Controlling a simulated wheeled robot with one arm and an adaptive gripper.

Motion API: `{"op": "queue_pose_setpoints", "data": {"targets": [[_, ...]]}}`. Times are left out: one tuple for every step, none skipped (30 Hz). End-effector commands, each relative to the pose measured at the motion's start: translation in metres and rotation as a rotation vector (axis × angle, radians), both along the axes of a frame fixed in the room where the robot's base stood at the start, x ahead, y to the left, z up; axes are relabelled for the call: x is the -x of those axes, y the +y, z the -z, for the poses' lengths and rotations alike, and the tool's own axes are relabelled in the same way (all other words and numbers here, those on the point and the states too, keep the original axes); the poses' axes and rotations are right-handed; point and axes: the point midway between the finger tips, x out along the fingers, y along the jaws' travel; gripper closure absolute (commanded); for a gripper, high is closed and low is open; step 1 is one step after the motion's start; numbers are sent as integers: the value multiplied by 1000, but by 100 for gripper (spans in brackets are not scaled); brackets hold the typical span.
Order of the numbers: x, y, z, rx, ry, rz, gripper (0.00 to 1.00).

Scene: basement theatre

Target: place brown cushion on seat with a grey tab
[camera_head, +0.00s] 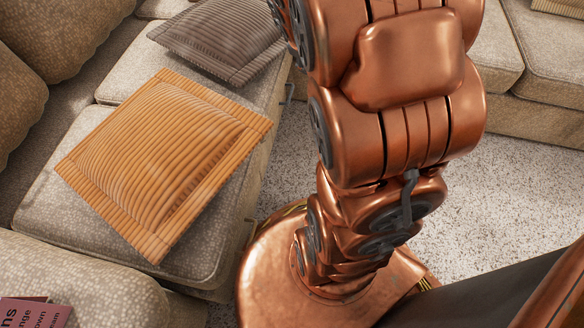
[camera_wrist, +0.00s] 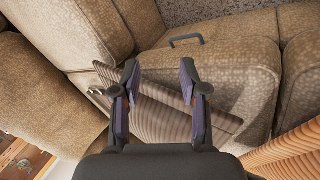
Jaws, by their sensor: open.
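A dull grey-brown ribbed cushion (camera_head: 222,36) lies on a sofa seat at the top of the head view. In the wrist view the same-looking cushion (camera_wrist: 165,118) lies beneath my gripper (camera_wrist: 159,70), partly hidden by it. My gripper's two fingers are open and apart, with the cushion's ribbed surface showing between them. I cannot tell whether they touch it. A dark grey tab (camera_wrist: 186,40) sticks out from a seat (camera_wrist: 215,70) ahead in the wrist view. Grey tabs also show on seat fronts in the head view (camera_head: 289,93). My gripper is outside the head view.
An orange-tan ribbed cushion (camera_head: 160,160) lies on the nearer seat; it also shows in the wrist view (camera_wrist: 295,155). A red book (camera_head: 35,312) is at lower left. Another sofa section (camera_head: 540,60) stands at right. Speckled carpet (camera_head: 500,180) is clear between.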

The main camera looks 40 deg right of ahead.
Motion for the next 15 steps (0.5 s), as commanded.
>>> {"op": "queue_pose_setpoints", "data": {"targets": [[15, 23, -2, -39, 24, 38, 56], [26, 36, -2, -65, 43, 64, 56], [41, 53, -1, -100, 70, 100, 56], [53, 66, -2, -127, 91, 126, 56], [64, 79, -1, -153, 113, 149, 56], [81, 97, -1, -186, 148, 181, 56], [93, 111, -2, -210, 169, 203, 56], [106, 124, -3, -234, 196, 225, 56], [123, 141, -3, -264, 233, 250, 56], [137, 154, -4, -286, 262, 267, 56], [150, 166, -5, -306, 290, 285, 56], [167, 181, -6, -330, 328, 304, 56], [180, 191, -7, -347, 358, 317, 56], [192, 201, -8, -361, 386, 329, 56], [206, 212, -10, -376, 418, 342, 56]]}}
